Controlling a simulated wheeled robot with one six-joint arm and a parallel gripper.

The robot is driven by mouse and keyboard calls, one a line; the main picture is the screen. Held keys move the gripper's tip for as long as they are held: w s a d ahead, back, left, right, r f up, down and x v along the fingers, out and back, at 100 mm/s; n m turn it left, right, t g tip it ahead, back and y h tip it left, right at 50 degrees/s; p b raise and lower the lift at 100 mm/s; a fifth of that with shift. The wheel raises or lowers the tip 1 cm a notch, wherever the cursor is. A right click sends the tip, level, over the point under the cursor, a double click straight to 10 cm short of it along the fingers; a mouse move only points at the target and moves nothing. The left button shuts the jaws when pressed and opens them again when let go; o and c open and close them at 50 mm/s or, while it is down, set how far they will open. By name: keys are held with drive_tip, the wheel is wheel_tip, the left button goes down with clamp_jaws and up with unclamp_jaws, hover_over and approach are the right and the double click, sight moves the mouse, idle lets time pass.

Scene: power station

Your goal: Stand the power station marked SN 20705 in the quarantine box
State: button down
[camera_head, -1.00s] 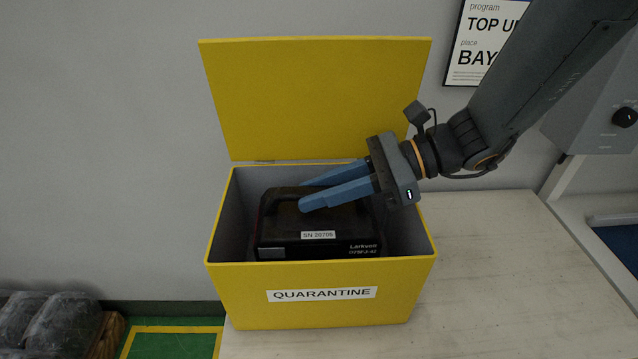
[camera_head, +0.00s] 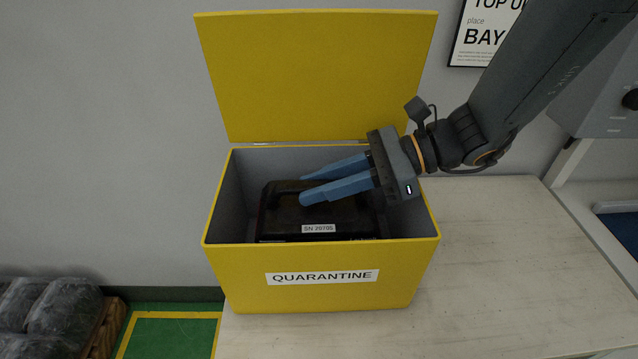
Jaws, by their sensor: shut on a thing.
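The black power station (camera_head: 285,228) is inside the yellow quarantine box (camera_head: 235,276). Its label reads SN 20705, and it looks upright. Its lower front is hidden by the box's front wall. The box has its lid (camera_head: 315,75) open at the back and a QUARANTINE label on its front. My gripper (camera_head: 318,188), with two blue fingers, reaches in from the right over the top of the power station and is shut on its handle. The grip itself is partly hidden by the near finger. I cannot tell whether the power station touches the box floor.
The box stands on a pale bench (camera_head: 500,260) with clear room to its right. A sign (camera_head: 484,35) hangs on the wall behind. Dark wrapped goods (camera_head: 60,310) lie at the lower left, near a green floor with yellow lines.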

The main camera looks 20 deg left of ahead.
drive_tip(key=shift+f, duration=0.45)
idle(1.0)
